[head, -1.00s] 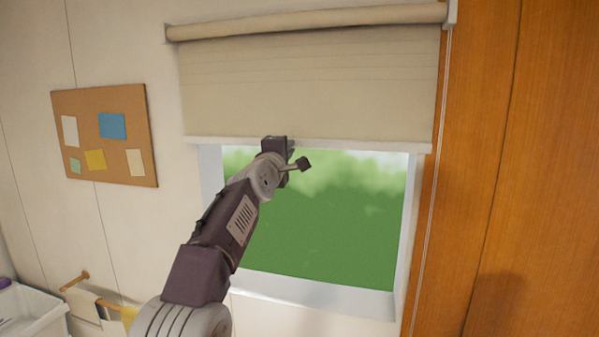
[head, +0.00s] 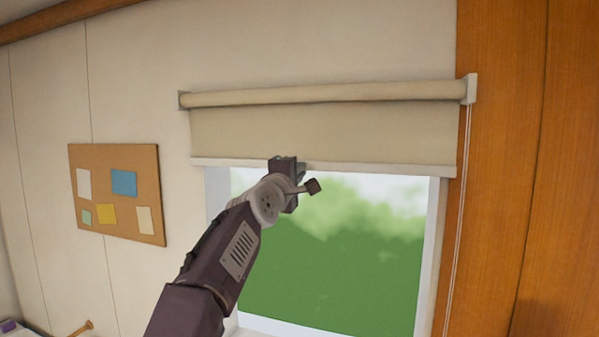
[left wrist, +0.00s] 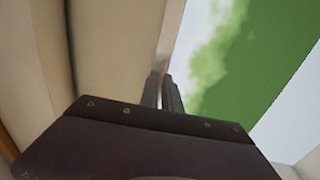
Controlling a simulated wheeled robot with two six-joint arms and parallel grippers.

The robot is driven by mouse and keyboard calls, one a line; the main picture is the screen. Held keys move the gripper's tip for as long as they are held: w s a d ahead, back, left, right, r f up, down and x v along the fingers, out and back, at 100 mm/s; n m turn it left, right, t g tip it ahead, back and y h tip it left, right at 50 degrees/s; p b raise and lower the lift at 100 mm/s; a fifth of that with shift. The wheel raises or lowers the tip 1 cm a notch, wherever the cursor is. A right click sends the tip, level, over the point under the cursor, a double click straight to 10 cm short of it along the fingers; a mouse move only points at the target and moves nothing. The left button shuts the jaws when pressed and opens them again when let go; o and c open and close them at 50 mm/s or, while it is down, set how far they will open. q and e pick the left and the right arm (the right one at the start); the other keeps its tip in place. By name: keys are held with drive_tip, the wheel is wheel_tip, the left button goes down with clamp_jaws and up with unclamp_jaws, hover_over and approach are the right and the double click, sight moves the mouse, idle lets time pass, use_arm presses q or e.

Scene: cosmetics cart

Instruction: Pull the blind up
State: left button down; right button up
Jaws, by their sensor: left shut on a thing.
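The beige roller blind (head: 325,132) hangs over the upper part of the window (head: 330,245), with its roll (head: 325,95) above it. A pale bottom bar (head: 390,169) runs along its lower edge. My left gripper (head: 297,165) is at this bar, left of its middle, and is shut on it. In the left wrist view the two fingers (left wrist: 163,92) are close together at the bar's edge, with the blind fabric (left wrist: 110,50) on the left and the window on the right. The fingertips are partly hidden by my wrist in the head view. My right gripper is out of view.
A cork board (head: 117,195) with several paper notes hangs on the wall at the left. A thin cord (head: 459,220) hangs along the window's right side, beside an orange wooden panel (head: 505,170). The wall around the board is clear.

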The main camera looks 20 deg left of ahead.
use_arm(q)
drive_tip(key=c, duration=1.6)
unclamp_jaws()
drive_tip(key=shift+o, duration=0.2)
drive_tip(key=shift+a, duration=0.1)
drive_tip(key=s+f+b, duration=0.1)
drive_tip(key=s+b, duration=0.5)
drive_tip(key=s, duration=0.2)
drive_tip(key=shift+s+a+f, duration=0.15)
drive_tip(key=shift+s+a, duration=0.05)
drive_tip(key=shift+s, duration=0.2)
